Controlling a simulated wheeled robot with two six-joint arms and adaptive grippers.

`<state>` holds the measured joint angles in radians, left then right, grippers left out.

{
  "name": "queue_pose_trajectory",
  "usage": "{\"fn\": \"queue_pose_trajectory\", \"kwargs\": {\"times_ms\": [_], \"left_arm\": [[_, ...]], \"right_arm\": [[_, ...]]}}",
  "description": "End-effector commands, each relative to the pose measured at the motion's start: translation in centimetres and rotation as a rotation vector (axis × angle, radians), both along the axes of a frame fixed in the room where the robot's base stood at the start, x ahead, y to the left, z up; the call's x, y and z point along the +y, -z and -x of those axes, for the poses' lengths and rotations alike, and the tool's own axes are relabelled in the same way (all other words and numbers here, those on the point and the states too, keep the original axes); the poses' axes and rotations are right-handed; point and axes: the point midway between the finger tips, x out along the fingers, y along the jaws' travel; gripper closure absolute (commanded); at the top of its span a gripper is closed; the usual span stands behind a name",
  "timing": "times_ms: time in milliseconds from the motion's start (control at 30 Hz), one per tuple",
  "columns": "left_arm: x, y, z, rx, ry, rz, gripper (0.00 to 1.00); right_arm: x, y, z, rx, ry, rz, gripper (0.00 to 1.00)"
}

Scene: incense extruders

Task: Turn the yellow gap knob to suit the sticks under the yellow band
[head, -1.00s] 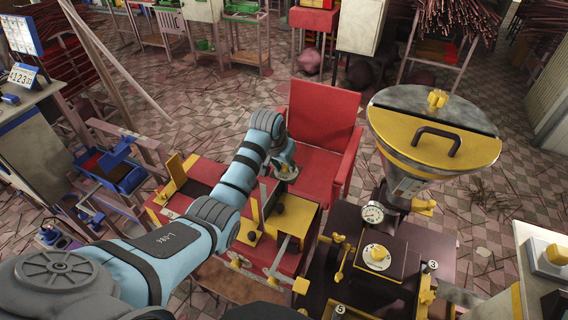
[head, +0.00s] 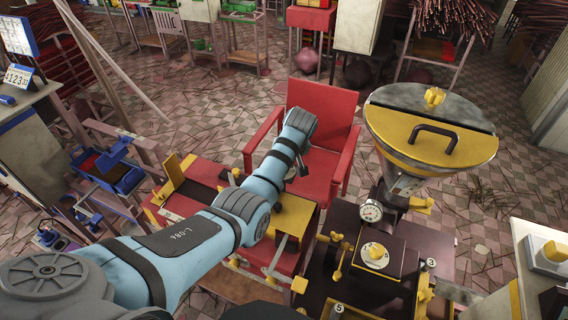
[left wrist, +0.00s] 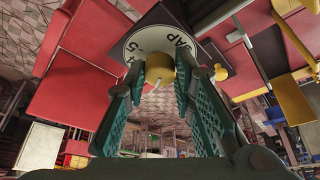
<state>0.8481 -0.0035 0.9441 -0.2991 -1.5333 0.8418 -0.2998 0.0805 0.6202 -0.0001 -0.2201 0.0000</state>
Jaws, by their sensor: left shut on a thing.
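The yellow knob (left wrist: 160,68) shows in the left wrist view in front of a round white dial (left wrist: 150,44) marked GAP, with a 5 and a 4 readable. My left gripper (left wrist: 160,78) has its teal ribbed fingers on both sides of the knob and is shut on it. In the head view my left arm reaches over the red bench, and its gripper and the held knob are mostly hidden behind the wrist. My right gripper is not in view. I cannot make out sticks under a yellow band.
A red chair (head: 323,115) stands just behind the bench (head: 205,172). To the right is a dark machine (head: 405,250) with a big yellow-topped hopper (head: 430,130), a gauge (head: 371,212) and another yellow knob on a white dial (head: 376,251). A stand with a card (head: 19,76) is at far left.

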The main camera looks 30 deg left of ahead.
Motion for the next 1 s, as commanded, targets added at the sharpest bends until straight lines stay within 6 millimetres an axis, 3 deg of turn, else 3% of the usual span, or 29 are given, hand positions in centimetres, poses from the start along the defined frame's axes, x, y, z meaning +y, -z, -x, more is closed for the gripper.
{"fn": "queue_pose_trajectory", "kwargs": {"times_ms": [300,800,833,933,1000], "left_arm": [[0.01,-0.06,-0.14,-0.003,-0.115,-0.001,1.0],[0.06,-0.06,-0.13,-0.003,-0.134,-0.001,1.0],[0.05,-0.06,-0.13,-0.003,-0.134,-0.001,0.72],[0.03,-0.05,-0.12,-0.003,-0.134,-0.001,0.56],[0.01,-0.04,-0.11,-0.002,-0.133,-0.001,0.56]], "right_arm": [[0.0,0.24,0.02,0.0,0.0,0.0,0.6],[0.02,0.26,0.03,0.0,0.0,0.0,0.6],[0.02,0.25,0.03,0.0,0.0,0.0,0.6],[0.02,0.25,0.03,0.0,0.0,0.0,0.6],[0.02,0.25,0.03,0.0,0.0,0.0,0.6]]}}
